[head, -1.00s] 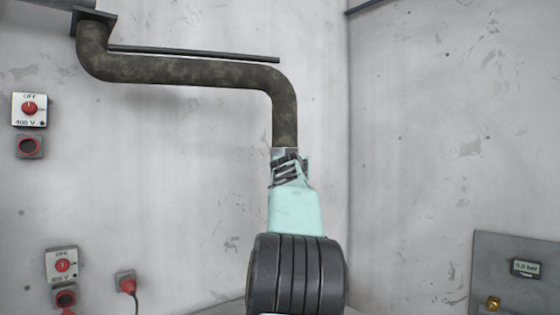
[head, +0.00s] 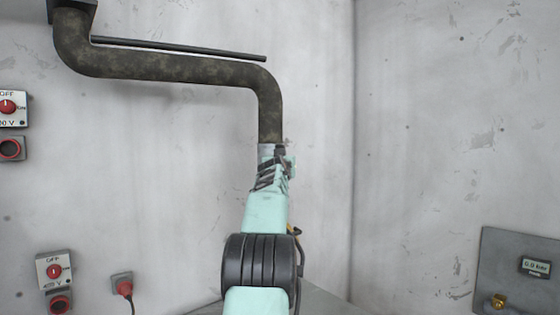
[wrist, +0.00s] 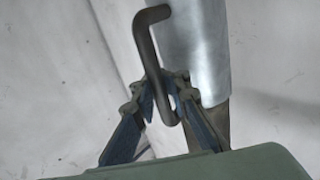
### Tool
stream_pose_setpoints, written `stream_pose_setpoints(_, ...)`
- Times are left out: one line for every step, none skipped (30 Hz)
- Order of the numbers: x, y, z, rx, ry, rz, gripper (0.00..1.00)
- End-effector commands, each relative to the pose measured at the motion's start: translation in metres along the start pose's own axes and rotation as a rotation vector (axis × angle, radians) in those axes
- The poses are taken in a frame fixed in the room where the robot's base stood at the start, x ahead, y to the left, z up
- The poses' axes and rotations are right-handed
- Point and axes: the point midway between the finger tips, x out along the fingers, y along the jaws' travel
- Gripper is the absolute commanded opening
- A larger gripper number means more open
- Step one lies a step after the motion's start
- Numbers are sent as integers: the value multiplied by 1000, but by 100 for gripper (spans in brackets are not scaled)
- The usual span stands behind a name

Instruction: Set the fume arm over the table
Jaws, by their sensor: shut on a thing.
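The fume arm (head: 175,68) is a dark mottled pipe. In the head view it runs from the upper left across the wall, then bends down to a short pale metal end. My gripper (head: 273,165) is at this lower end, partly hidden by my own arm. In the wrist view the end is a smooth silver tube (wrist: 195,50) with a dark bent handle (wrist: 150,65) beside it. My gripper (wrist: 165,100) is shut on the handle, its two blue-grey fingers either side of the bar. I cannot make out the table for certain.
Red switch boxes (head: 54,271) and a plugged socket (head: 122,284) are on the left wall. A grey panel with a gauge (head: 535,267) is at the lower right. A thin dark bar (head: 180,48) runs above the pipe. A grey surface (head: 325,302) shows low behind my arm.

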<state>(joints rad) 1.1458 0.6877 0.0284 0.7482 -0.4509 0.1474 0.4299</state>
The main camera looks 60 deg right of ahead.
Motion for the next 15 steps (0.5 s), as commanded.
stream_pose_setpoints(0,-1,-3,3,5,-2,0)
stream_pose_setpoints(0,-2,-3,3,5,-2,0)
stream_pose_setpoints(0,-2,-2,3,5,-2,0)
stream_pose_setpoints(0,-2,-2,3,5,-3,0)
stream_pose_setpoints(0,-2,-2,3,4,-3,0)
stream_pose_setpoints(0,-2,-2,3,4,-3,0)
stream_pose_setpoints(0,-2,-2,3,4,-3,0)
stream_pose_setpoints(0,-2,-2,3,4,-3,0)
stream_pose_setpoints(0,-2,-2,3,4,-3,0)
stream_pose_setpoints(0,-2,-2,3,4,-3,0)
stream_pose_setpoints(0,-2,-2,3,4,-4,0)
stream_pose_setpoints(0,-2,-2,3,4,-4,11)
stream_pose_setpoints(0,-3,-2,3,3,-4,14)
stream_pose_setpoints(0,-3,-2,3,3,-4,18)
stream_pose_setpoints(0,-2,-1,3,3,-3,22)
